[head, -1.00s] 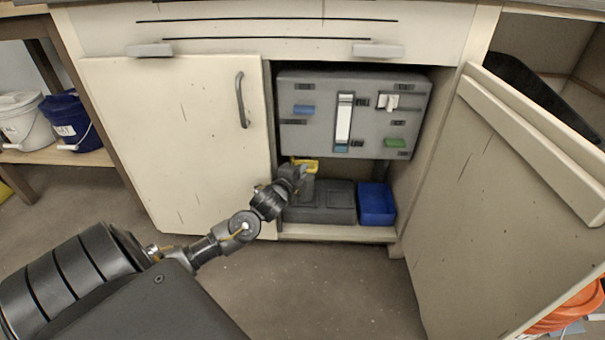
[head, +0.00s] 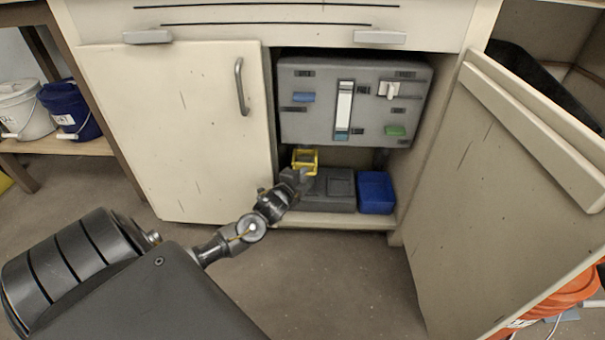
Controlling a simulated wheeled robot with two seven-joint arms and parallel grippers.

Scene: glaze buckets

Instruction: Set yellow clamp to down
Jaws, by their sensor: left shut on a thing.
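The yellow clamp (head: 305,159) shows as a yellow frame inside the open cabinet, just below the grey panel (head: 355,101). It stands above the left part of the dark grey base (head: 328,192). My left gripper (head: 302,178) reaches in from the lower left and is shut at the clamp's lower edge. The fingertips are small and dark here, so the exact contact is hard to make out. My right gripper is not in view.
The panel carries a blue tab (head: 304,97), a green tab (head: 395,131) and a white lever (head: 390,90). A blue bin (head: 376,192) stands right of the base. The left door (head: 175,130) is shut; the right door (head: 510,200) stands open.

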